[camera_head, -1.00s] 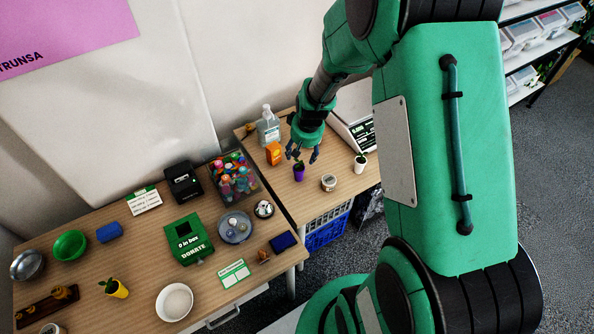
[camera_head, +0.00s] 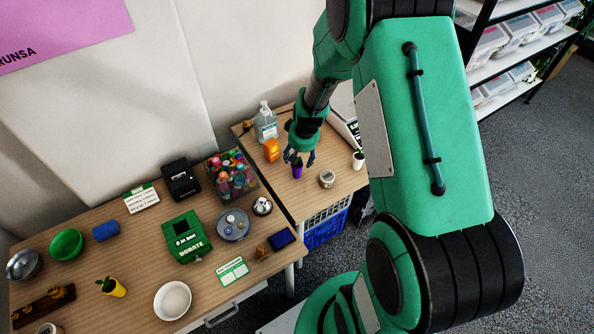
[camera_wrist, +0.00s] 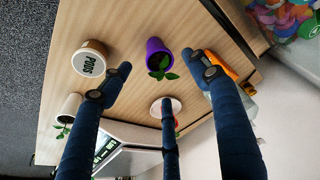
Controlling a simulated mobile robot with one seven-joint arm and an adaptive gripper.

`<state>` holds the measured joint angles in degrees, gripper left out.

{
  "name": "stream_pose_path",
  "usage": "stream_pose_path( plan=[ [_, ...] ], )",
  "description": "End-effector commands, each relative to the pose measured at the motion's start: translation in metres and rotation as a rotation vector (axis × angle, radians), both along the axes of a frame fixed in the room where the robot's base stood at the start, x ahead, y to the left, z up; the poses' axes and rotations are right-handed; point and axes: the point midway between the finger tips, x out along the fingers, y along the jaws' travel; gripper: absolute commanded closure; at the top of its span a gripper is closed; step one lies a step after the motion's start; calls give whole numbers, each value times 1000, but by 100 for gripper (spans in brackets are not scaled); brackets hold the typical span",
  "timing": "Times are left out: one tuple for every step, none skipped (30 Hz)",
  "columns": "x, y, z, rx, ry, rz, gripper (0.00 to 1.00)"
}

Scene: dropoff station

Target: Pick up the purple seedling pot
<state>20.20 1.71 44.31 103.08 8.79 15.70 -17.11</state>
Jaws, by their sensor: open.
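The purple seedling pot (camera_head: 297,171) stands on the right-hand table, with a small green plant in it. In the wrist view the purple pot (camera_wrist: 156,50) lies between the spread fingers, with its green leaves towards the camera. My gripper (camera_head: 299,161) is open and right at the pot, its fingers pointing down around the plant. In the wrist view my gripper's fingers (camera_wrist: 160,85) stand apart, one on each side of the pot and a third below it in the picture. I cannot tell whether any finger touches the pot.
An orange object (camera_head: 272,150) and a sanitizer bottle (camera_head: 266,123) stand left of the pot. A tin labelled PODS (camera_head: 327,179) and a white potted plant (camera_head: 358,160) stand to its right. The left table (camera_head: 140,235) holds a donation box (camera_head: 187,238) and bowls.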

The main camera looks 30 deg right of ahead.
Motion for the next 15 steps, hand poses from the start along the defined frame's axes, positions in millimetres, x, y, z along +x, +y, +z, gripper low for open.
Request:
stream_pose_path(
  plan=[
    [2, 0, -10, 1, 3, 0, 39],
    [3, 0, -13, 1, 2, 0, 39],
    [4, 0, -18, 2, 2, -1, 39],
    [5, -1, -21, 2, 2, -1, 39],
    [5, -1, -23, 2, 2, -1, 39],
    [6, -1, -26, 0, 1, -1, 39],
    [7, -1, -27, 0, 1, -1, 39],
    [8, -1, -28, 0, 0, -1, 39],
    [8, -2, -29, 0, 0, -1, 39],
    [8, -2, -29, 0, -1, -1, 39],
    [8, -2, -30, 0, -1, -1, 39],
    [9, -2, -30, 0, -1, -1, 39],
    [9, -2, -30, 0, -1, -1, 39],
    [8, -2, -29, 0, -1, -1, 39],
    [8, -2, -29, 0, -1, -1, 39]
  ],
)
